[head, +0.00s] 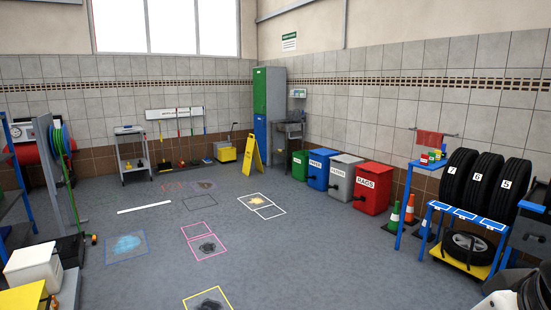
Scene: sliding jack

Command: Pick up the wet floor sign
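The yellow wet floor sign (252,156) stands upright on the grey floor near the back of the room. It is to the right of a yellow mop bucket (226,152) and in front of a tall green and blue locker (267,104). Its base shows on open floor, and nothing visibly covers it. A part of my own arm shows at the bottom right corner. My gripper is not in view, so I cannot see its fingers.
Green, blue, grey and red bins (374,188) line the right wall. Shelving and a white box (33,267) are at the left. The middle floor, with marked outlines and stains, is open.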

